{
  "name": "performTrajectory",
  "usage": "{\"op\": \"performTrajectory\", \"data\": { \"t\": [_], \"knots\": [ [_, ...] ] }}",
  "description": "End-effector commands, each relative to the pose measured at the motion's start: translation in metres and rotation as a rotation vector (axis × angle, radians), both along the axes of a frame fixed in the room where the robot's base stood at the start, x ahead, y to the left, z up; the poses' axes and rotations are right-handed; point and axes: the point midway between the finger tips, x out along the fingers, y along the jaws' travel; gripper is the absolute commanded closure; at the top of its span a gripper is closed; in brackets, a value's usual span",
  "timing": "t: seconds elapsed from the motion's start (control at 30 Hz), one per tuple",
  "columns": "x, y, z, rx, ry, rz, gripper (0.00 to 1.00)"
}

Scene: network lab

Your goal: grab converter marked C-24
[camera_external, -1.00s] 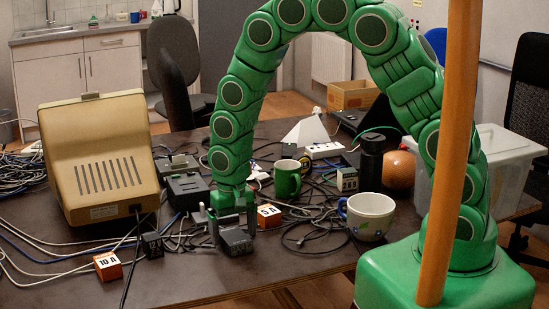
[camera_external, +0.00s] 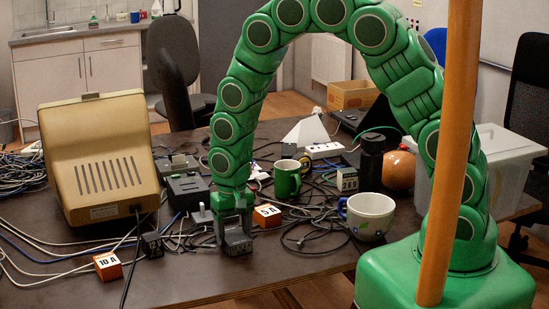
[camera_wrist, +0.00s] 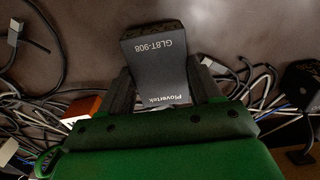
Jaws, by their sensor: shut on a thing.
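My gripper (camera_external: 234,226) is shut on a dark grey box-shaped converter (camera_external: 238,243) at the near middle of the table. In the wrist view the converter (camera_wrist: 160,72) sits between both fingers, and its top face reads "Plovertek" and "GL8T-908". Its side facing the external camera bears small pale marking too small to read, so I cannot tell if it says C-24. It is at or just above the tabletop; I cannot tell which. A second small black box (camera_external: 152,245) with pale marking stands to the left, among cables.
An orange "5 A" block (camera_external: 268,216) is close to the right of my gripper, and a "10 A" block (camera_external: 108,266) lies left. A white mug (camera_external: 368,216), green mug (camera_external: 287,180) and beige device (camera_external: 98,160) stand around. Cables lie behind and beside the gripper.

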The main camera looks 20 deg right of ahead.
Motion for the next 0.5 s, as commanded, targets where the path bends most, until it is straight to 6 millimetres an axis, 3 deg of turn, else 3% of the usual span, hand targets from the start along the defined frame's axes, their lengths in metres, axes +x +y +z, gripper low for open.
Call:
{"op": "performTrajectory", "data": {
  "t": [0.17,0.37,0.5],
  "knots": [
    [0.0,0.0,0.008,0.001,-0.001,0.0,0.77],
    [0.001,0.0,0.034,0.002,-0.004,0.001,0.77],
    [-0.01,-0.008,0.047,0.0,-0.002,0.001,0.77]
  ]
}}
